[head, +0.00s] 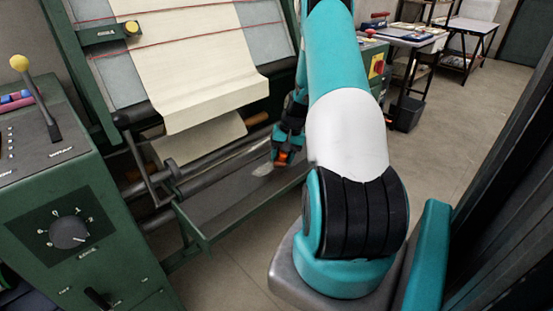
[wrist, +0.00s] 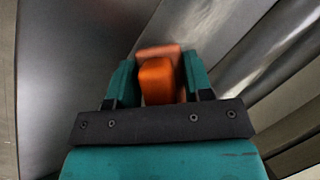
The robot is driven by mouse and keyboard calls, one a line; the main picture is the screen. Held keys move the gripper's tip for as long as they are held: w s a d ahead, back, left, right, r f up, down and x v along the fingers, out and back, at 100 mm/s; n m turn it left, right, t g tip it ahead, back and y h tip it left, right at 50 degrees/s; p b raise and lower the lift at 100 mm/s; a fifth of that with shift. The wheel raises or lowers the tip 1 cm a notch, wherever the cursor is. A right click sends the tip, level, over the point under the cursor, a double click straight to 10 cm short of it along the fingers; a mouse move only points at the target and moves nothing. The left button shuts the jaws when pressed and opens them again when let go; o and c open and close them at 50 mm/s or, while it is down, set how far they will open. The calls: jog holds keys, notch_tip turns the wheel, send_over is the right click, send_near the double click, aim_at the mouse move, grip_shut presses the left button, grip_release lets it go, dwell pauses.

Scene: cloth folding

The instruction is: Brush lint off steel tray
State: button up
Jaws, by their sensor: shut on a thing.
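The steel tray (head: 215,205) is a long grey trough below the green cloth machine, left of my arm. My gripper (head: 283,157) is over the tray's right part, shut on an orange brush (head: 282,159). A pale, whitish patch that looks like lint (head: 262,170) lies on the tray just left of the brush. In the wrist view, my gripper (wrist: 157,82) has its teal fingers on both sides of the orange brush (wrist: 156,76). Grey metal of the tray (wrist: 75,65) lies below it. The brush's bristles are hidden, and contact with the tray cannot be told.
Cream cloth (head: 195,55) hangs from the machine above the tray. Rollers and bars (head: 195,170) run along the tray's back edge. A green control cabinet (head: 75,205) with a dial and lever stands at left. Open floor (head: 450,130) lies to the right.

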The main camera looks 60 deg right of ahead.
aim_at(271, 171)
jog(key=shift+s+d, duration=0.25)
jog(key=shift+d, duration=0.8)
jog(key=shift+s+d, duration=0.25)
jog(key=shift+d, duration=0.75)
jog(key=shift+s+d+f, duration=0.1)
jog(key=shift+s+d, duration=0.1)
jog(key=shift+d, duration=0.75)
jog(key=shift+s+d, duration=0.2)
jog(key=shift+d, duration=0.7)
